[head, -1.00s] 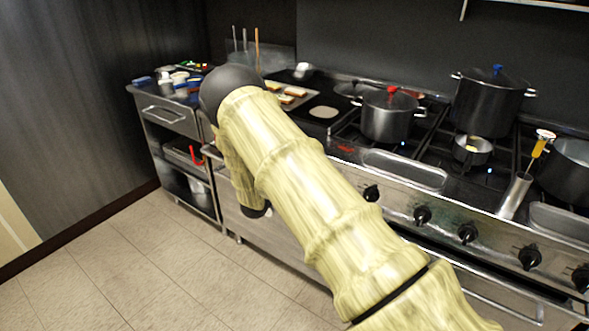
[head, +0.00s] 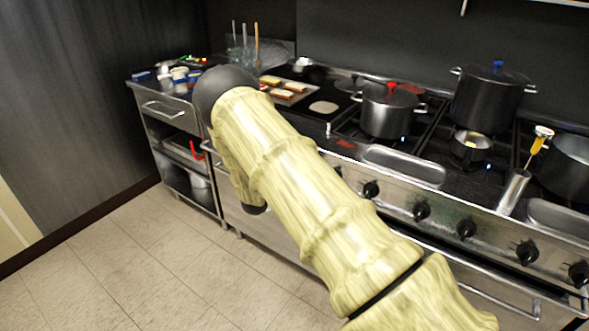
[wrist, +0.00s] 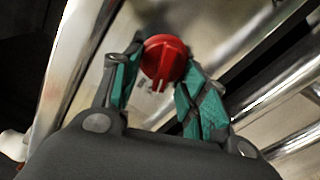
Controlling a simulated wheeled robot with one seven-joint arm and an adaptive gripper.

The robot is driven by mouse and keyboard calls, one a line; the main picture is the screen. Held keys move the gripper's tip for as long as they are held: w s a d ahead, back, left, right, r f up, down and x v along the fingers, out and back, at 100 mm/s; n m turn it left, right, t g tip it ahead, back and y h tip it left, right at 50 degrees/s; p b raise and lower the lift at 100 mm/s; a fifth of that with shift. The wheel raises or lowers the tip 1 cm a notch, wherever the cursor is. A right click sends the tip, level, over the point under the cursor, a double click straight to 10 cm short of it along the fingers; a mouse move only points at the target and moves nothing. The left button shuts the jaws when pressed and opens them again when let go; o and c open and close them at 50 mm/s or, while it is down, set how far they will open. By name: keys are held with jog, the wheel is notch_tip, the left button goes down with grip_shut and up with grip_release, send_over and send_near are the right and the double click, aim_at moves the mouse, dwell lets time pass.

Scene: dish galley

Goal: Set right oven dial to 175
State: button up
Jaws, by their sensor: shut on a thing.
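A red dial (wrist: 164,60) shows in the wrist view on a steel panel, with a raised grip bar across its face. My gripper (wrist: 160,82) has its green-padded fingers on either side of the dial and is shut on it. The dial's numbers and pointer mark cannot be read. In the head view my arm hides the gripper and the red dial. Several black dials, such as one at the right (head: 527,252), sit along the steel front of the range.
Steel rails (wrist: 275,95) run close beside the gripper. In the head view, pots (head: 389,110) stand on the burners and a steel cart (head: 178,140) stands at the left. The tiled floor (head: 150,270) in front is clear.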

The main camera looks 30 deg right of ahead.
jog(key=o, duration=1)
jog(key=shift+a, duration=0.1)
jog(key=v, duration=1.1)
jog(key=shift+s+a, duration=0.2)
jog(key=shift+a, duration=0.15)
jog(key=shift+f, duration=0.1)
